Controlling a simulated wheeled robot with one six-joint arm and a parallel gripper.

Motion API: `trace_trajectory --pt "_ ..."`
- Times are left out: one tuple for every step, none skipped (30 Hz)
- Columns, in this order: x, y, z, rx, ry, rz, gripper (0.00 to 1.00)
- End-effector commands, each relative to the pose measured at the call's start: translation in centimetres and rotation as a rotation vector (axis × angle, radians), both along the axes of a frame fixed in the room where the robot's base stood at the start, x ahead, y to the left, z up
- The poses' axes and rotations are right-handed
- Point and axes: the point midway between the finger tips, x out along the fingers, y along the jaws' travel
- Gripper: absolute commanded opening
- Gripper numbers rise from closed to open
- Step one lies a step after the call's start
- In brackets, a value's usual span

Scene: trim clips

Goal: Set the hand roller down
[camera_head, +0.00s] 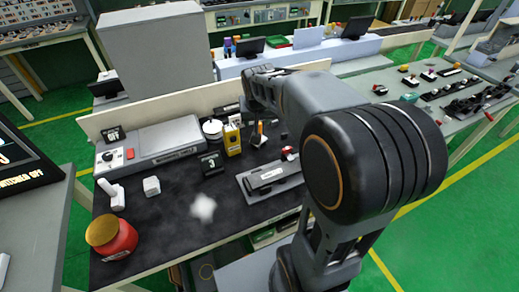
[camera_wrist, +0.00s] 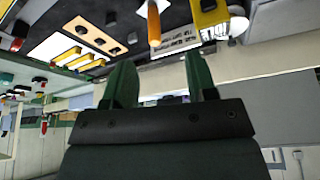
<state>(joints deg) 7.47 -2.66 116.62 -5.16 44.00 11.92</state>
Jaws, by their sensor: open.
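My gripper (camera_wrist: 160,82) is open in the wrist view, its two green fingers apart with nothing held between them. A tool with an orange handle (camera_wrist: 154,25) shows just beyond the fingertips, apart from them; it may be the hand roller, but its roller end is not clear. In the head view, a small orange and white tool (camera_head: 257,135) stands on the dark bench, right of a yellow container (camera_head: 232,139). My arm covers part of the bench, and my fingers cannot be made out there.
The dark bench top (camera_head: 165,225) has free room at the front. A red jar with a yellow lid (camera_head: 111,237), a white cube (camera_head: 151,186), a white handheld device (camera_head: 111,194), a grey machine (camera_head: 160,145) and a grey fixture (camera_head: 270,178) stand on it. A low back panel (camera_head: 180,105) borders it.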

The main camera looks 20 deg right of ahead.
Motion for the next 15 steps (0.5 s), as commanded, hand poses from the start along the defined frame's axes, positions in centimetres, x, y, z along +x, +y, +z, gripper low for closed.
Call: trace_trajectory --pt "-2.3 1.2 0.9 0.000 -0.007 0.037 0.52" --pt "-3.6 1.8 1.2 0.000 -0.006 0.059 0.52" --pt "-5.3 2.4 1.4 0.000 -0.005 0.087 0.52" --pt "-6.6 3.0 1.6 0.000 -0.004 0.108 0.52" --pt "-7.7 3.4 1.6 0.001 -0.003 0.128 0.52" --pt "-9.2 4.0 1.7 0.001 -0.003 0.153 0.52" --pt "-10.2 4.3 1.6 -0.001 -0.003 0.172 0.52" --pt "-11.2 4.7 1.5 0.001 -0.003 0.189 0.52" --pt "-12.3 5.0 1.4 0.001 -0.001 0.210 0.52" --pt "-13.1 5.3 1.2 0.002 -0.002 0.223 0.52" --pt "-13.8 5.5 1.1 0.002 -0.002 0.235 0.52" --pt "-14.5 5.7 1.0 0.002 -0.001 0.251 0.52" --pt "-15.0 5.9 0.8 0.002 -0.001 0.259 0.52" --pt "-15.4 6.0 0.7 0.002 0.001 0.267 0.52" --pt "-15.8 6.2 0.6 0.002 0.001 0.274 0.52"
